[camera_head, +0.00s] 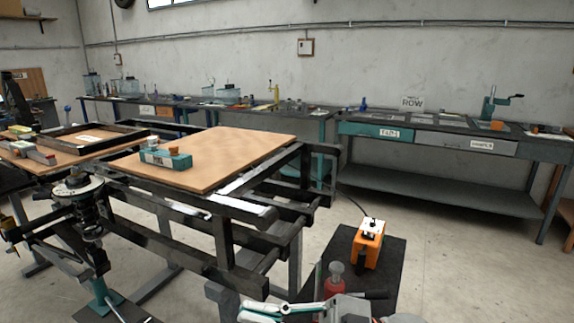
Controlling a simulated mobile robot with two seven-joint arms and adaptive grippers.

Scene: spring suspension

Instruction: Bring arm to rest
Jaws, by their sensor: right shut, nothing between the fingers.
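My right gripper (262,311) is at the bottom edge, a little right of the middle. Its pale and teal fingers point left, shut and empty, in front of the dark steel frame (222,240). Its arm is mostly cut off by the bottom edge. My left gripper is not in view. A suspension strut with a dark coil spring (88,217) stands upright at the left side of the frame, under a round metal top plate (77,187).
A wooden board (235,160) lies on the frame with a teal block (165,158) on it. An orange device (368,244) stands on a dark mat (388,268), close to a red bottle-like object (335,280). Workbenches (440,135) line the wall. The floor at right is clear.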

